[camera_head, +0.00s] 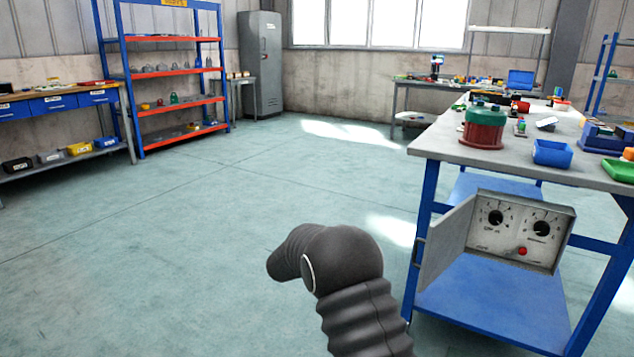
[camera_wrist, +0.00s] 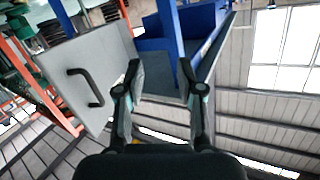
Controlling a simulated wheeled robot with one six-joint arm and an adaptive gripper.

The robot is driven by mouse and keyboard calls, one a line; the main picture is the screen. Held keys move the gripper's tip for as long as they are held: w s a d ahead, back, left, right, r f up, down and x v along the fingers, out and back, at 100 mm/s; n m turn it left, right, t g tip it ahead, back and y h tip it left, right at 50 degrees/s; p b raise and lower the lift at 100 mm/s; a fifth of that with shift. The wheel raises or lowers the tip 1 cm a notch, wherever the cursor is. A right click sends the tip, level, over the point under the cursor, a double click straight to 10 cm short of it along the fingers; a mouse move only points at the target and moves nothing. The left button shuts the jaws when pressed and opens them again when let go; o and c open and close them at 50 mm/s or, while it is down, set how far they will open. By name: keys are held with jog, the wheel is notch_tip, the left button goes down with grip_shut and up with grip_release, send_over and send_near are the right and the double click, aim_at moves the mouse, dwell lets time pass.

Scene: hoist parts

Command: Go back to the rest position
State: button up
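My gripper (camera_wrist: 160,72) shows in the wrist view with its two dark fingers spread apart and nothing between them. In the head view my dark ribbed arm rises at the bottom centre, and the gripper itself is not visible there. A grey control box (camera_head: 518,232) with two dials and a red button hangs under the right workbench. Its grey door (camera_head: 446,245) stands open to the left. In the wrist view a tilted grey panel (camera_wrist: 72,88) with a black handle (camera_wrist: 88,88) lies left of the fingers, apart from them; it looks like this door.
The right workbench (camera_head: 436,146) has blue legs and carries a red and green drum (camera_head: 484,127) and a blue bin (camera_head: 553,153). A shelf rack (camera_head: 182,103), a left bench (camera_head: 62,103) and a grey cabinet (camera_head: 262,65) stand farther back. The floor at left and centre is clear.

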jog(key=w+a+f+n+t+y, duration=0.1)
jog(key=a+f+n+t+y, duration=0.1)
jog(key=a+n+y, duration=0.3)
jog(key=w+a+f+n+t+y, duration=0.1)
jog(key=w+a+n+t+y, duration=0.1)
jog(key=a+y, duration=0.4)
jog(key=s+a+r+n+g+y, duration=0.2)
jog(key=s+y, duration=0.1)
jog(key=s, duration=0.4)
jog(key=s+a+r+n+g+y, duration=0.1)
jog(key=s+a+n+g+y, duration=0.15)
jog(key=s, duration=0.35)
jog(key=s+d+r+n, duration=0.1)
jog(key=s+d+r, duration=0.2)
jog(key=s, duration=0.9)
jog(key=s+d+r+g+h, duration=0.1)
jog(key=s+d+r, duration=0.3)
jog(key=s+d, duration=0.5)
jog(key=s+d+r+n+g+h, duration=0.1)
jog(key=s+d+r, duration=0.2)
jog(key=s+d, duration=0.4)
jog(key=s, duration=0.9)
jog(key=shift+s+r+n, duration=0.15)
jog(key=shift+r+n, duration=0.1)
jog(key=shift+n, duration=0.1)
